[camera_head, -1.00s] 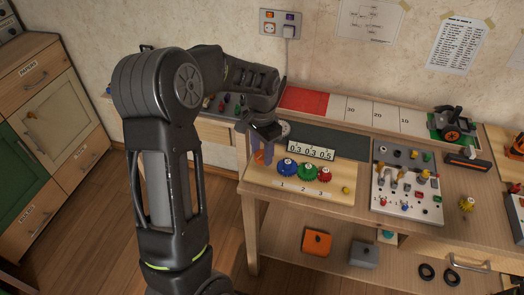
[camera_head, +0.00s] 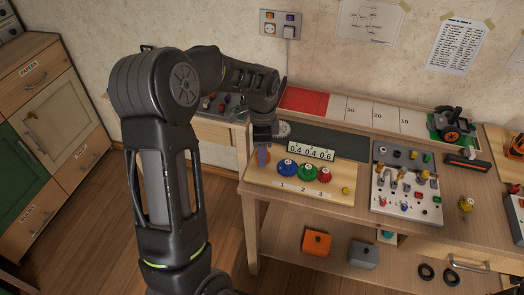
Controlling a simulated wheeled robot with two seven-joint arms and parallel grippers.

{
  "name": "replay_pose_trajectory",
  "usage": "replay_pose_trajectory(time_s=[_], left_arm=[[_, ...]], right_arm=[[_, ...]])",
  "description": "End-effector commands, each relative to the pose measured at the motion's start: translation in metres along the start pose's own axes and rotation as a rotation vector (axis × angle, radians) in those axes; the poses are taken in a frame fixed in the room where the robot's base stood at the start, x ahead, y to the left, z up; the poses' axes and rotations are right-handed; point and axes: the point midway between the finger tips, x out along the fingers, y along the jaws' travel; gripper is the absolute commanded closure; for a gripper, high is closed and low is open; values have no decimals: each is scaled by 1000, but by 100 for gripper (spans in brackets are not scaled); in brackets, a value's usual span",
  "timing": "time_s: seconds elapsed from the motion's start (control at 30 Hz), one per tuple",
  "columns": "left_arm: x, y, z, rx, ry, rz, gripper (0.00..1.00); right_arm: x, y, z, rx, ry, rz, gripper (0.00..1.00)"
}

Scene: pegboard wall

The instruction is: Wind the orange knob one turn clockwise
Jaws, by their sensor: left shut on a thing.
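The orange knob (camera_head: 267,157) sits at the left end of a wooden board (camera_head: 318,191) on the workbench, mostly hidden behind my gripper. My left gripper (camera_head: 262,157) points down over it and is shut on it, with one purplish finger in front. A counter strip (camera_head: 310,151) behind the knobs seems to read 04 04 06. A blue knob (camera_head: 287,168), a green knob (camera_head: 307,172) and a red knob (camera_head: 325,175) stand in a row to the right, above the numbers 1, 2 and 3. My right gripper is out of view.
A small yellow knob (camera_head: 346,190) is at the board's right edge. A panel with switches (camera_head: 406,193) stands further right. An orange box (camera_head: 317,243) and a grey box (camera_head: 363,254) lie on the lower shelf.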

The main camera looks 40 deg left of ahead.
Motion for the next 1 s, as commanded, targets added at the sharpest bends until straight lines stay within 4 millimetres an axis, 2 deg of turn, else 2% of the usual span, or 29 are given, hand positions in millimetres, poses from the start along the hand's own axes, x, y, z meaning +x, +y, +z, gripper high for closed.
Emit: replay_pose_trajectory(time_s=[0.33,0.37,0.6,0.87,1.0], left_arm=[[-1,-1,-1,4,3,-5,98],[-1,-1,-1,3,3,-5,56],[-1,-1,-1,3,2,-2,37],[-1,0,0,3,1,-1,35],[-7,-1,0,3,1,-2,35]], right_arm=[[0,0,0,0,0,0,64],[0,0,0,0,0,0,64],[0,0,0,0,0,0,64],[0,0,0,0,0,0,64],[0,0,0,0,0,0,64]])
